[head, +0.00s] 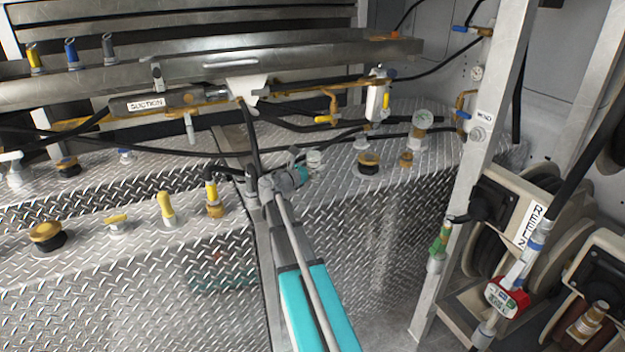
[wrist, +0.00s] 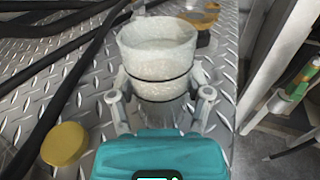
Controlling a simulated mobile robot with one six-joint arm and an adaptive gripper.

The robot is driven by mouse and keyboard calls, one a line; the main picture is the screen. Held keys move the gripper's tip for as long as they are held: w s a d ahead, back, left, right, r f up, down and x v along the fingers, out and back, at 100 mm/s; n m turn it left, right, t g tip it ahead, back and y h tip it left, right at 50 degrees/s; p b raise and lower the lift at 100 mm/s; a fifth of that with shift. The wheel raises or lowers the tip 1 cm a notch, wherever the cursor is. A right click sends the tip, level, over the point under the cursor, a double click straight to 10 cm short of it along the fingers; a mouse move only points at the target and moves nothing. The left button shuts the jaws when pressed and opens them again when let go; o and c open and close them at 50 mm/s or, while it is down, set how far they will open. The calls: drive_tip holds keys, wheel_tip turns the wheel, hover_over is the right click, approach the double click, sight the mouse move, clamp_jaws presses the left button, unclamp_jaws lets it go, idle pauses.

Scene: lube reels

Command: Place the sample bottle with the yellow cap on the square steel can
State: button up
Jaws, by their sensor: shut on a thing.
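My gripper (head: 300,172) is shut on a whitish translucent cylinder (head: 315,158) above the tread-plate top. In the wrist view, the fingers (wrist: 160,105) press on both sides of this cylinder (wrist: 157,50), which stands upright in the picture with dark rings around it. No yellow shows on its visible part, so I cannot tell if it is the sample bottle. A round yellow cap (wrist: 65,145) shows at the left of the wrist view; what is under it is hidden. I cannot make out a square steel can in either view.
Black hoses (head: 130,147) cross behind my gripper. A steel post (head: 480,140) and hose reels (head: 560,240) stand at the right. A green fitting (head: 440,238) hangs by the post.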

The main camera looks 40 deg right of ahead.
sight(313, 175)
idle(0.3)
drive_tip(key=shift+w+d+f+b, duration=0.1)
drive_tip(key=shift+w+f+b, duration=0.15)
drive_tip(key=shift+f+b, duration=0.2)
drive_tip(key=shift+w+d+f+b, duration=0.1)
drive_tip(key=shift+w+f+b, duration=0.1)
drive_tip(key=shift+f+b, duration=1.35)
drive_tip(key=shift+f, duration=0.2)
drive_tip(key=o, duration=1.3)
drive_tip(key=shift+r, duration=0.25)
drive_tip(key=a, duration=0.4)
drive_tip(key=s+a, duration=0.1)
drive_tip(key=a, duration=0.3)
drive_tip(key=s+a, duration=0.1)
drive_tip(key=a, duration=0.3)
